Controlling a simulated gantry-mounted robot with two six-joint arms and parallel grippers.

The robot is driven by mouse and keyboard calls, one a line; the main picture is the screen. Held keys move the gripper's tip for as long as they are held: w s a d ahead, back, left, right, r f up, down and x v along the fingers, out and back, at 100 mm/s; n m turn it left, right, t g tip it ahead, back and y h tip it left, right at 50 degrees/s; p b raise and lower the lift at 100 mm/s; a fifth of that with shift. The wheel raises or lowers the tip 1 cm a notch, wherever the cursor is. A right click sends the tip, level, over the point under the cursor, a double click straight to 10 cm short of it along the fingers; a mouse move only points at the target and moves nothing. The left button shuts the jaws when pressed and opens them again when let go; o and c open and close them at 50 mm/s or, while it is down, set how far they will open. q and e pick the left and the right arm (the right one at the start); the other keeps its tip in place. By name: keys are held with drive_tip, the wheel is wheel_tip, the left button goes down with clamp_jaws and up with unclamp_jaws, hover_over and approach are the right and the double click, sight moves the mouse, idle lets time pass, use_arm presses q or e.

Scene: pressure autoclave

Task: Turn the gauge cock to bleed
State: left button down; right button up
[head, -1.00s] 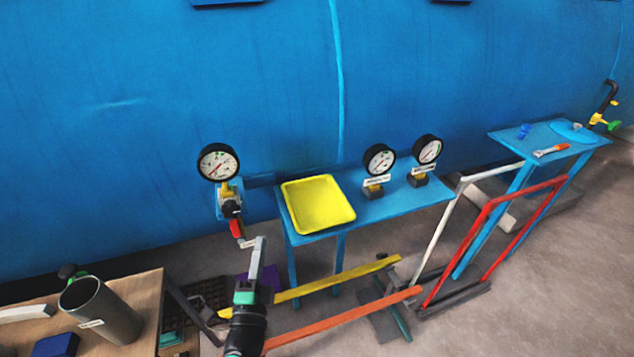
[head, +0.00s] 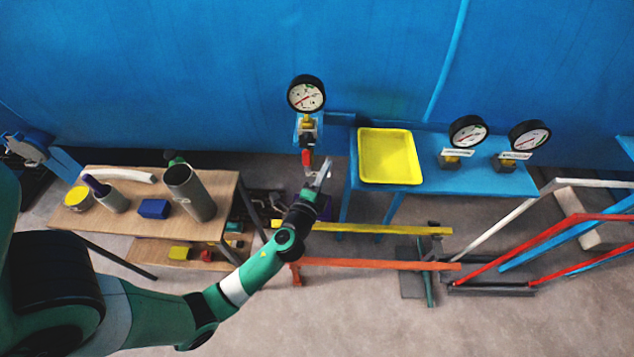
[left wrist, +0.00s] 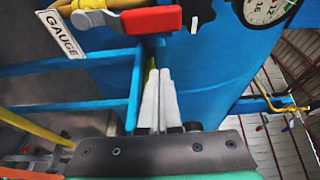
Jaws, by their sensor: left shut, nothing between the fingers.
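The gauge cock has a red lever handle (head: 307,157), which hangs down below the round white-faced gauge (head: 306,94) on the blue vessel wall. In the left wrist view the red handle (left wrist: 135,20) lies across the top, beside a brass-coloured pipe and a tag reading GAUGE (left wrist: 60,36). My left gripper (head: 322,172) is just below and to the right of the handle in the head view. Its fingers (left wrist: 160,90) are shut with nothing between them, and appear apart from the handle. My right gripper is not in view.
A yellow tray (head: 388,183) and two loose gauges stand on a blue shelf (head: 430,180) to the right. A wooden bench (head: 150,215) with a grey cylinder (head: 190,195) is at the left. Yellow (head: 380,229) and orange (head: 390,265) rails run low in front.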

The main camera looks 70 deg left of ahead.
sight(307, 162)
use_arm(q)
drive_tip(key=s+a+p, duration=0.1)
drive_tip(key=s+a, duration=0.1)
drive_tip(key=a, duration=0.1)
drive_tip(key=shift+s, duration=0.15)
idle(0.4)
